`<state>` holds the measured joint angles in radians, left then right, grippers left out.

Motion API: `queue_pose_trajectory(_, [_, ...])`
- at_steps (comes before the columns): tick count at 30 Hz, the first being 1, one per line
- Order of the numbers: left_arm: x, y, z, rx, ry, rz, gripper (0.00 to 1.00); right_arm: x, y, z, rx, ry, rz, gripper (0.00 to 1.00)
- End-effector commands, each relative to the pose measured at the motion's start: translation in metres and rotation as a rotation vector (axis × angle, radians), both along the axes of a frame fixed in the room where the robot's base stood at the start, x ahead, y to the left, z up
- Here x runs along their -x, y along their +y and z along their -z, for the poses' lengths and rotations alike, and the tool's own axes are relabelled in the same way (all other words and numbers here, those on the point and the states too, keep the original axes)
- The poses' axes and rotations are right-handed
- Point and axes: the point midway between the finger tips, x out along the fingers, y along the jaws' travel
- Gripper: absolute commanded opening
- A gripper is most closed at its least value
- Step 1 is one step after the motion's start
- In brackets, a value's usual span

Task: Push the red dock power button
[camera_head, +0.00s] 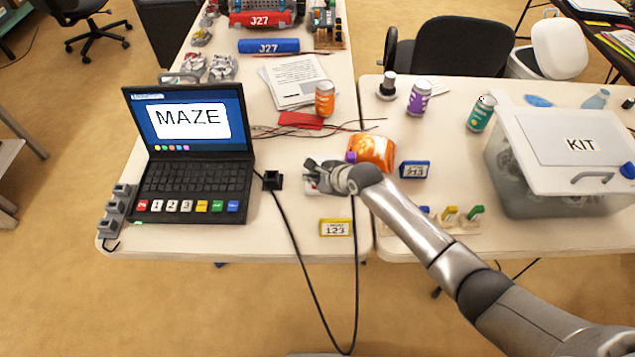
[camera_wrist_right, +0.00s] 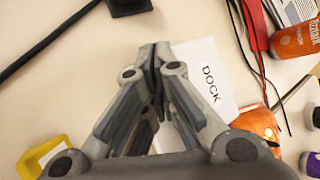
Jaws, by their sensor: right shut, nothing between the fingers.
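My right gripper (camera_head: 314,173) is shut and empty over the table, between the laptop and the orange bag. In the right wrist view its closed fingertips (camera_wrist_right: 157,55) show beside a white plate marked DOCK (camera_wrist_right: 212,75), partly covered by the fingers. In the head view only a small edge of the white dock plate (camera_head: 311,188) shows beside the gripper. I cannot tell whether the fingertips touch anything. My left gripper is not in view.
A black cable block (camera_head: 272,180) stands left of the gripper, with a cable hanging over the front edge. A laptop (camera_head: 190,150) is farther left. A crumpled orange bag (camera_head: 374,148) lies close behind my wrist. A yellow timer (camera_head: 336,228) lies in front.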

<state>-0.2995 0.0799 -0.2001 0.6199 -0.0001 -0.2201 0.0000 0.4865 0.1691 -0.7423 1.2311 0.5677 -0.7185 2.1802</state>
Motion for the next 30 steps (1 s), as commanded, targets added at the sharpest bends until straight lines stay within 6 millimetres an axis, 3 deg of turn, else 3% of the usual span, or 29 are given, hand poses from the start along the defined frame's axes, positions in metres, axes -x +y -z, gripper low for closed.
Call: queue_pose_trajectory(30, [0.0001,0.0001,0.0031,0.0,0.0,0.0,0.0,-0.0004,-0.0004,0.0083,0.0,-0.001,0.001,0.0])
